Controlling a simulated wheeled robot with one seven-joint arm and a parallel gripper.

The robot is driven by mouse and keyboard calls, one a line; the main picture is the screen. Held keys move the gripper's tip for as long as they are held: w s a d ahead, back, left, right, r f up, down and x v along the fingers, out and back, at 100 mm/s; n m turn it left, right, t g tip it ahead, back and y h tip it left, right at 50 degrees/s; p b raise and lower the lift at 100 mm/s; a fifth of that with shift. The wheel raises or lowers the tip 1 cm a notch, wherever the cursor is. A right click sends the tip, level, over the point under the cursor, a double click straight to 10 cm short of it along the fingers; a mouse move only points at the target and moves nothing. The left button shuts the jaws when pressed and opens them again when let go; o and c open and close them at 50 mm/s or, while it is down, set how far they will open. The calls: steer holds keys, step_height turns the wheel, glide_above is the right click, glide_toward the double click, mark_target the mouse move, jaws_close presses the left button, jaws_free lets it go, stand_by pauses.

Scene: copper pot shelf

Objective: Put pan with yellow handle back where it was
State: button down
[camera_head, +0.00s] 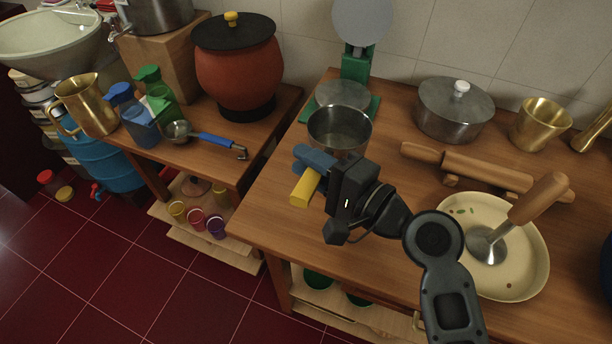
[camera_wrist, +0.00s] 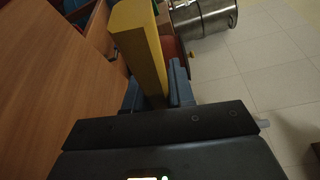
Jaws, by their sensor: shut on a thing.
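The yellow handle (camera_head: 305,188) sticks out from between my gripper's blue fingers, near the table's left edge. My gripper (camera_head: 312,166) is shut on this handle. A round steel pan (camera_head: 340,130) lies just behind my gripper, in front of the green scale; the join between it and the handle is hidden by my gripper. I cannot tell whether the pan touches the table. In the wrist view, the yellow handle (camera_wrist: 138,45) rises between the blue fingers (camera_wrist: 158,92), and the pan bowl does not show.
The wooden table (camera_head: 290,215) also bears the green scale (camera_head: 355,65), a lidded pot (camera_head: 452,112), a rolling pin (camera_head: 470,168) and a cream dish (camera_head: 520,270) with a masher. A lower table (camera_head: 215,160) at left holds a red pot (camera_head: 240,75). A gap separates the tables.

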steer(key=shift+a+f+b, duration=0.15)
steer(key=shift+f, duration=0.95)
steer(key=shift+a+f+b, duration=0.15)
steer(key=shift+f, duration=0.9)
steer(key=shift+f, duration=0.2)
steer(key=c, duration=1)
jaws_free()
steer(key=shift+o, duration=0.2)
